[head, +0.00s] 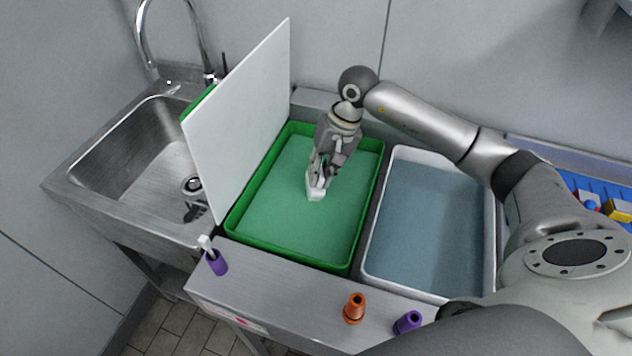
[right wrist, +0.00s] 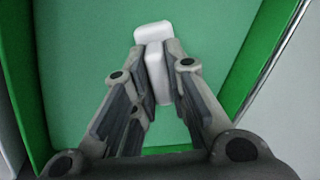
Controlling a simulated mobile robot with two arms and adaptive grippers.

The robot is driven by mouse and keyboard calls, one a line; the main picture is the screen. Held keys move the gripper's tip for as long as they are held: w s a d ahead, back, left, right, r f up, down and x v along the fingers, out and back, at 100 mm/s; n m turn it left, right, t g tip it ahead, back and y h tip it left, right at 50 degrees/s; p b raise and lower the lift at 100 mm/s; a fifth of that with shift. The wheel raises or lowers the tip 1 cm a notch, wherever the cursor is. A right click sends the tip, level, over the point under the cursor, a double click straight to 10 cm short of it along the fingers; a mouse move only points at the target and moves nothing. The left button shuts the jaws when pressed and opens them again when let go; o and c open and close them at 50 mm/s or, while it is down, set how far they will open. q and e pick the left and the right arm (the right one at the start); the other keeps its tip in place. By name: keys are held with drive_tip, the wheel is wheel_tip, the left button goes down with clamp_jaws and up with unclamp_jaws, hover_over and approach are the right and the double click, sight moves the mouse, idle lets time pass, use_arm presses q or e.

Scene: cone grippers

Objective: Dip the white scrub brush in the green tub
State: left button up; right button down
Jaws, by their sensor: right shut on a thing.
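The green tub (head: 350,262) stands on the metal counter, filled with a flat green surface that looks like liquid. My right gripper (head: 318,182) is inside the tub's outline, pointing down, shut on the white scrub brush (head: 314,194). The brush also shows between the fingers in the right wrist view (right wrist: 153,33), with the green tub wall (right wrist: 262,55) to the right. The brush is low over or at the green surface; I cannot tell whether it touches. My left gripper is not in view.
A white tub (head: 371,276) with bluish content stands right of the green one. A white upright panel (head: 240,120) separates it from the sink (head: 125,160). Purple holder (head: 217,263), orange cone (head: 354,308) and purple cone (head: 407,323) stand along the front edge.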

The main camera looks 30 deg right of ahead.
drive_tip(key=shift+r+p, duration=1.4)
drive_tip(key=shift+r, duration=2.9)
drive_tip(key=shift+r, duration=0.1)
drive_tip(key=shift+r+p, duration=0.7)
drive_tip(key=shift+r, duration=1.2)
